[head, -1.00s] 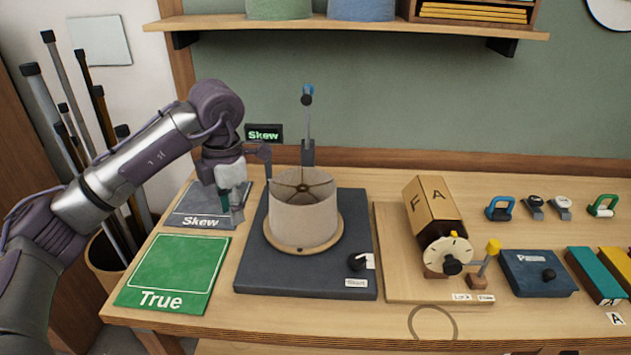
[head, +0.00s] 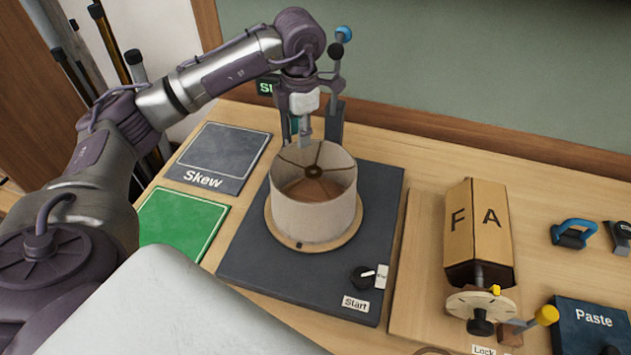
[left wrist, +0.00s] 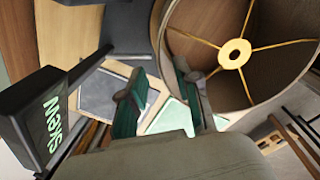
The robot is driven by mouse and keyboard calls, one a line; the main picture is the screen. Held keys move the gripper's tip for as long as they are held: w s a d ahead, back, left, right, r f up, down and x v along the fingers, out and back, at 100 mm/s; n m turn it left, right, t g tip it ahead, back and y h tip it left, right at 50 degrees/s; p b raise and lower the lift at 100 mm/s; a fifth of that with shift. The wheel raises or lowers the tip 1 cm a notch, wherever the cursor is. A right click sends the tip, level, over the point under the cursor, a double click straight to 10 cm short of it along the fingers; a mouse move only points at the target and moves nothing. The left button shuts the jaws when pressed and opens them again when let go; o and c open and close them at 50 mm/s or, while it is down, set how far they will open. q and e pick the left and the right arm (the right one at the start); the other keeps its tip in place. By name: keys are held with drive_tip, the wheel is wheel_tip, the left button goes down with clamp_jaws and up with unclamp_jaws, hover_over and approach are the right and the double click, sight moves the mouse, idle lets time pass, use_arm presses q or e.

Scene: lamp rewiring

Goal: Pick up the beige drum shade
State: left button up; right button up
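The beige drum shade (head: 312,213) stands upright on a round wooden disc (head: 281,236) on a dark base plate (head: 268,277). Its open top shows a spoked ring inside. My left gripper (head: 297,138) is over the shade's far rim, fingers pointing down. In the left wrist view the fingers (left wrist: 156,84) are apart with nothing clearly between them. The shade (left wrist: 283,75) fills the right there, with one finger overlapping its rim; I cannot tell if they touch. My right gripper is in neither view.
A Start dial (head: 362,277) is at the plate's front. Skew (head: 218,157) and green (head: 180,222) mats lie left; an F/A box (head: 478,222) stands right.

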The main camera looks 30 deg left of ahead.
sight(301, 159)
use_arm(q)
wheel_tip(301, 159, down, 3)
drive_tip(key=shift+a+r, duration=0.1)
drive_tip(key=shift+r, duration=0.1)
drive_tip(key=shift+w+f, duration=0.15)
drive_tip(key=shift+f, duration=0.2)
drive_tip(key=shift+f+p, duration=0.25)
drive_tip(key=shift+p, duration=0.15)
wheel_tip(301, 159, down, 4)
drive_tip(key=shift+f+p, duration=0.1)
drive_tip(key=shift+p, duration=1.1)
drive_tip(key=shift+f, duration=0.4)
drive_tip(key=shift+r, duration=0.1)
clamp_jaws()
